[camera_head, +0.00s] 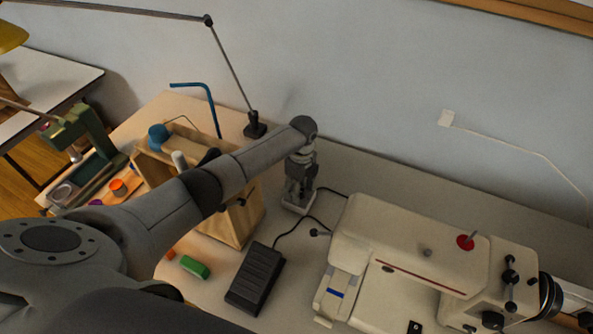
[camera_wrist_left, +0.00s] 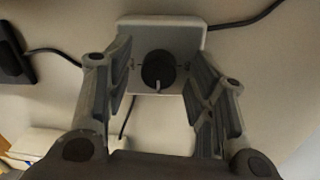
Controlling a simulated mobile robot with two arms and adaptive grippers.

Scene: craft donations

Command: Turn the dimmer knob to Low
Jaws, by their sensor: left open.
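The dimmer knob (camera_wrist_left: 158,70) is a round black dial with a light pointer mark. It sits on a pale dimmer box (camera_wrist_left: 190,30), and the mark points toward the bottom of the left wrist view. My left gripper (camera_wrist_left: 160,88) is open, with one finger on each side of the knob and a gap on both sides. In the head view my left gripper (camera_head: 300,190) reaches down over the dimmer box (camera_head: 297,208), and the knob is hidden there. The Low label cannot be read. My right gripper is not in view.
A black foot pedal (camera_head: 256,278) and a cream sewing machine (camera_head: 385,240) stand close by on the table, with black cords running near the dimmer. A wooden box (camera_head: 225,225) is to the left. A lamp base (camera_head: 255,126) stands behind.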

